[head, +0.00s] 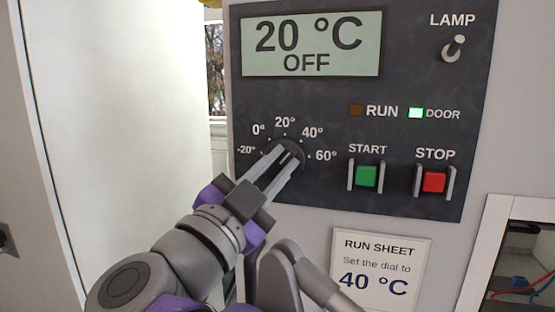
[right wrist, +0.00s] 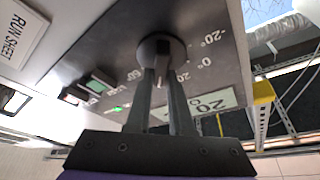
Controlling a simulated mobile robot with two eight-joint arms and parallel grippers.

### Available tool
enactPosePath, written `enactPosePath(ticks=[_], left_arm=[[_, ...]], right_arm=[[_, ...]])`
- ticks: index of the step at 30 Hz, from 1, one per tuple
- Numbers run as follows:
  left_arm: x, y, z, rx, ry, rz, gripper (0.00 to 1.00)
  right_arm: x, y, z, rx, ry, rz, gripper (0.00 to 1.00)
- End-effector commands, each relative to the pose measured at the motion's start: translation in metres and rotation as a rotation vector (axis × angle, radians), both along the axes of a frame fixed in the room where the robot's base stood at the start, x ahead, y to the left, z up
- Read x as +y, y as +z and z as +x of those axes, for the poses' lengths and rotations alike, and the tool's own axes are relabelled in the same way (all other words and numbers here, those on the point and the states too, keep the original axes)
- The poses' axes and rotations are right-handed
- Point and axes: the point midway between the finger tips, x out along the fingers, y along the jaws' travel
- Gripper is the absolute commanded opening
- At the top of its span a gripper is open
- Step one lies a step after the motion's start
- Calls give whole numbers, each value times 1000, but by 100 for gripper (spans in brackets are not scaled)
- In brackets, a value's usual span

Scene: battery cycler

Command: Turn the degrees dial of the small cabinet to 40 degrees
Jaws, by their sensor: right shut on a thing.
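The degrees dial (head: 289,145) is a dark round knob on the black panel of the small cabinet. Marks from -20° to 60° curve around its top, and the display (head: 311,45) above reads 20 °C, OFF. My right gripper (head: 282,167) reaches up to the dial from the lower left, its two fingers closed on the knob. In the right wrist view the fingers of my right gripper (right wrist: 161,80) meet the dial (right wrist: 160,47) at its front. The fingers partly cover the knob, so its pointer is hard to make out. My left gripper is not in view.
A green START button (head: 366,176) and a red STOP button (head: 434,182) sit right of the dial between raised guards. A LAMP switch (head: 454,48) is at the upper right. The green DOOR light (head: 416,113) is lit. A run sheet (head: 381,270) below says 40 °C.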

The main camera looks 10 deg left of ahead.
Motion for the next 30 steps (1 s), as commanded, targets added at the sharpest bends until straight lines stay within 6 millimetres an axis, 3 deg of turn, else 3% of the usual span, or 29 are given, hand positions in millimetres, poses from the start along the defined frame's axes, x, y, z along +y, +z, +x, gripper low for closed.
enactPosePath(ticks=[14,15,20,30], left_arm=[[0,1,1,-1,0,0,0],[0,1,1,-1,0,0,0],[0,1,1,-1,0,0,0],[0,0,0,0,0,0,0]], right_arm=[[0,-1,0,0,0,20,0],[0,-1,0,0,0,20,22],[0,0,0,0,1,18,50],[1,-2,-3,0,1,18,50]])
